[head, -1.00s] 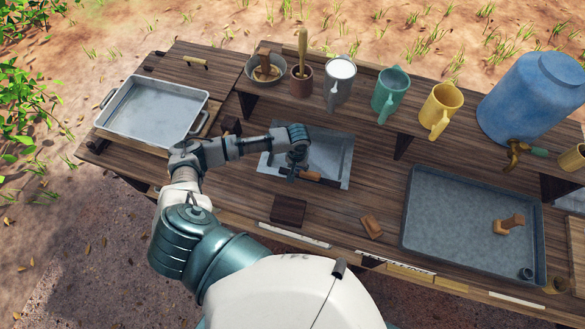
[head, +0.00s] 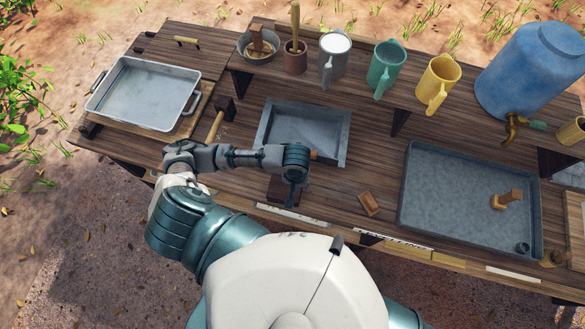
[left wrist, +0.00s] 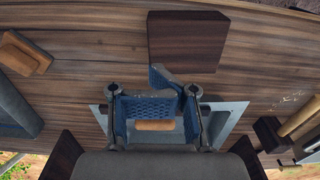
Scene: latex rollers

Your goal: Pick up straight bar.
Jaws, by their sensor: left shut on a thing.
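My left gripper (head: 291,195) hangs in front of the small grey tray, over the dark block (head: 281,188). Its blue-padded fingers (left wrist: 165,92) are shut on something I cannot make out. A short tan wooden bar (left wrist: 154,126) shows beyond the fingers in the left wrist view. In the head view an orange-brown end of it (head: 317,155) shows at the near wall of the grey tray (head: 345,140), with the rest hidden by my arm. The dark block (left wrist: 187,40) lies just past the fingertips in the left wrist view. My right gripper is not in view.
A small wooden block (head: 369,204) lies on the table, left of a large grey tray (head: 430,235) holding a wooden stamp-like piece (head: 507,199). A handled metal pan (head: 145,95) stands far left. A shelf with jugs (head: 388,70) and a blue barrel (head: 530,70) line the back.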

